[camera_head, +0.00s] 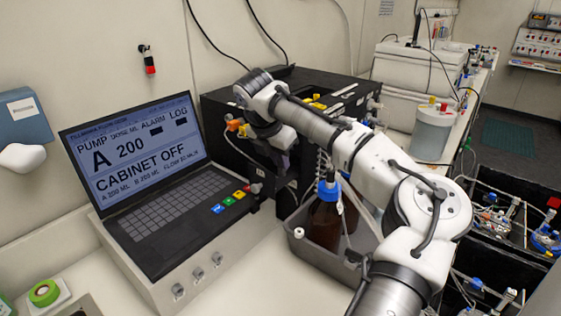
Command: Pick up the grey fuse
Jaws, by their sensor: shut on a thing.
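My gripper (266,184) hangs below the wrist at the front of the black cabinet, just right of the laptop-like panel. It is dark against the black cabinet and hard to make out. It is shut on the grey fuse (256,188), of which only a small greyish end shows beside the panel's right edge. The rest of the fuse is hidden by the fingers or lost in the dark.
The pump panel (150,190) with its lit screen reads CABINET OFF. The black cabinet (330,90) carries tubing and fittings. A grey tray (300,252) holds brown bottles (322,225) under my arm. Free bench lies in front. A green tape roll (44,292) lies lower left.

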